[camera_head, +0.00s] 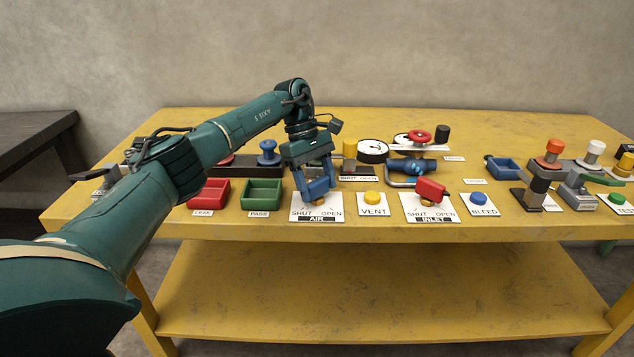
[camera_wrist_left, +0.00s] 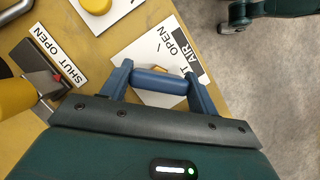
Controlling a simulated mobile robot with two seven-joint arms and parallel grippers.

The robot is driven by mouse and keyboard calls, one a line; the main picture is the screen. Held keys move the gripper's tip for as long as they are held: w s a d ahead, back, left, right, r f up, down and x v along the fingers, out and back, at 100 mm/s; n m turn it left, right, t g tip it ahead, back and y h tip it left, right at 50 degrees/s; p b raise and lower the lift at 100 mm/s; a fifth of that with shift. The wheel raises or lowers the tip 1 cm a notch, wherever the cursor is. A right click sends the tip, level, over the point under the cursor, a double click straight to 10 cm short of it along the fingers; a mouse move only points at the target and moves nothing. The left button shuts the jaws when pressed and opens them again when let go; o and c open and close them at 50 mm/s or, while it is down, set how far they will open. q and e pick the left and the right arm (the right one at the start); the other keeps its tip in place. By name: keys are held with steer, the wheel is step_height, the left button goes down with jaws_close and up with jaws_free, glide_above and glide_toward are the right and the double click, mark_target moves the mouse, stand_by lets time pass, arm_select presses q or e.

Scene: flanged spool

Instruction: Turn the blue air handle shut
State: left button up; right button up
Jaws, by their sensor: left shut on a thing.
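The blue air handle (camera_head: 318,188) stands on its white plate marked SHUT, OPEN and AIR (camera_head: 310,215) near the table's front edge. My left gripper (camera_head: 317,182) comes down on it from above, with its fingers on either side of the handle. In the left wrist view, the blue handle (camera_wrist_left: 158,82) lies between the two blue fingers (camera_wrist_left: 163,88), which are shut on it. The plate's lettering is partly covered there, and the handle's exact angle against the SHUT and OPEN marks is hard to tell. My right gripper is not in view.
Beside the air plate are green (camera_head: 262,193) and red (camera_head: 209,192) trays, and a yellow vent button (camera_head: 372,197). The red inlet handle (camera_head: 431,188) stands further right. A gauge (camera_head: 373,150) and a red wheel (camera_head: 420,136) stand behind. The lower shelf (camera_head: 380,290) is empty.

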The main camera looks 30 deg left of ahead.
arm_select(q)
steer(key=o, duration=1)
steer(key=p+v, duration=0.3)
steer(key=v, duration=1)
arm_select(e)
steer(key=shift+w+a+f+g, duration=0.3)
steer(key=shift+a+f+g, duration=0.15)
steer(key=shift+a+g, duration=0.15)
arm_select(q)
steer(key=shift+r, duration=0.1)
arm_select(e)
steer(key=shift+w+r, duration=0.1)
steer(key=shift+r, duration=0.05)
